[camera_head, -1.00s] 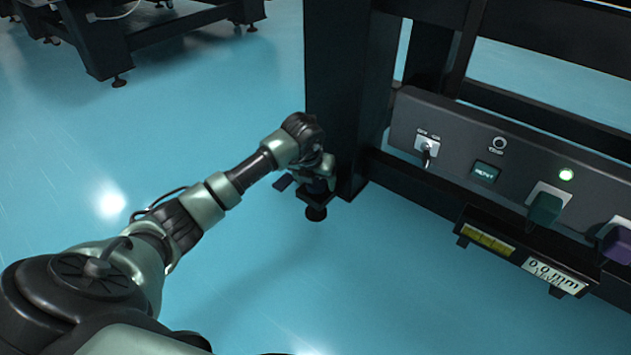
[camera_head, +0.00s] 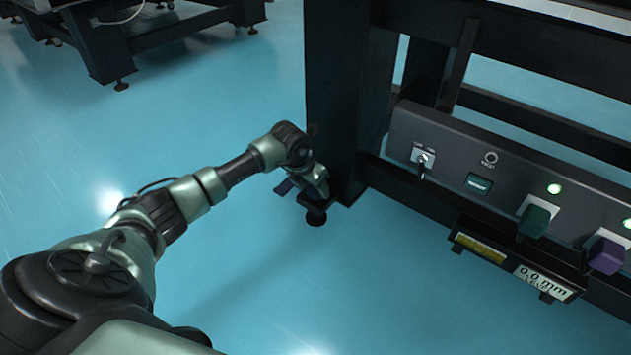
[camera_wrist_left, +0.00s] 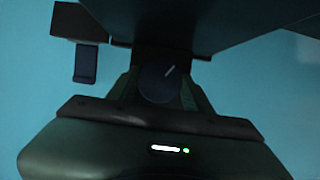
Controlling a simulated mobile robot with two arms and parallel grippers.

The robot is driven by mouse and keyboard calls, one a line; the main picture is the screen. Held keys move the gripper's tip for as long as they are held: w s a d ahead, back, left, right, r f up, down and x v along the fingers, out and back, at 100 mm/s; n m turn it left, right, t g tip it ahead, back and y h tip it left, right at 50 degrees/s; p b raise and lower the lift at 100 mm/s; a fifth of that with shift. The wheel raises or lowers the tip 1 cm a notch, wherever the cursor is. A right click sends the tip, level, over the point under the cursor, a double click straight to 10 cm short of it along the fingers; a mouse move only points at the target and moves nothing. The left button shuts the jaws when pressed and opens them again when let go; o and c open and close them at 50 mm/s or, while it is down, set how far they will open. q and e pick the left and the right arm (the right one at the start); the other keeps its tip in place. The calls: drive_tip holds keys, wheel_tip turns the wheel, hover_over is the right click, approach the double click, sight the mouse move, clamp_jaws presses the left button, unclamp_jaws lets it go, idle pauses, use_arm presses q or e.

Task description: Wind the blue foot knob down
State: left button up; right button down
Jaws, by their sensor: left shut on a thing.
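The blue foot knob (camera_wrist_left: 157,84) shows in the left wrist view as a dark blue round knob with a slanted pale line on its face. It is under the corner of the dark table leg (camera_head: 340,100). My left gripper (camera_head: 314,182) is at the foot of that leg in the head view and largely hides the knob there. In the left wrist view its two fingers stand on either side of the knob, shut on it. A black round foot pad (camera_head: 316,217) rests on the floor below. My right gripper is not in view.
A blue tab (camera_wrist_left: 86,64) sticks out left of the knob. A control panel (camera_head: 450,150) right of the leg carries a key switch, green and purple plugs and lit green lamps. A display (camera_head: 545,283) below reads 0.0 mm.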

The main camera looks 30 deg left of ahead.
use_arm(q)
drive_tip(key=shift+a+r+m+h+p, duration=0.15)
drive_tip(key=shift+m+h+p, duration=0.3)
drive_tip(key=shift+m, duration=0.75)
drive_tip(key=shift+m+g+h, duration=0.3)
drive_tip(key=shift+m+h, duration=0.05)
drive_tip(key=shift+m, duration=0.75)
drive_tip(key=o, duration=1.4)
